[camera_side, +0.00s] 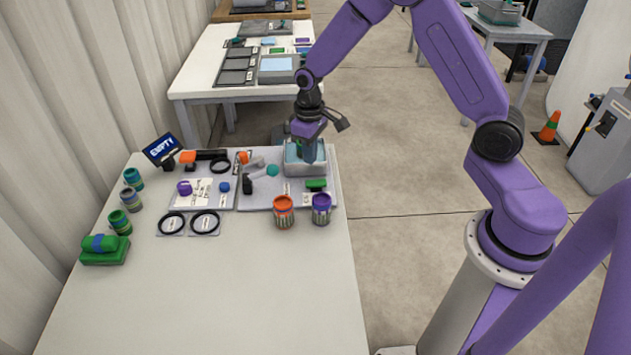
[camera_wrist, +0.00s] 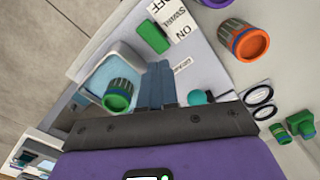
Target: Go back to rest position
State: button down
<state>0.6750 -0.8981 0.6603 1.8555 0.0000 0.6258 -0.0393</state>
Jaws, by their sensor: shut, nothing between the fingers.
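My gripper (camera_side: 308,158) points down at the grey tote (camera_side: 305,171) at the back right of the near table. In the wrist view my gripper's fingers (camera_wrist: 158,70) are together with nothing between them. They appear over or beside the tote's edge; their exact height is unclear. The tote, with its pale blue inside, also shows in the wrist view (camera_wrist: 97,78). A green block (camera_side: 316,184) is on the board in front of the tote.
An orange can (camera_side: 283,211) and a purple can (camera_side: 321,208) stand in front of the tote. A teal knob (camera_side: 272,170) is left of it. The table's front is clear.

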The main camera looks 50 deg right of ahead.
jog(key=s+a+r+n, duration=0.2)
jog(key=s+a+r, duration=0.25)
jog(key=s, duration=0.25)
jog(key=s+a+r+n, duration=0.3)
jog(key=s+a+r, duration=0.15)
jog(key=s, duration=0.35)
jog(key=s+d+r+n, duration=0.2)
jog(key=s, duration=0.6)
jog(key=s+d+r+n, duration=0.1)
jog(key=s+r+n, duration=0.1)
jog(key=s, duration=0.6)
jog(key=shift+d+r+n, duration=0.3)
jog(key=shift+d+r, duration=0.05)
jog(key=shift+r, duration=0.1)
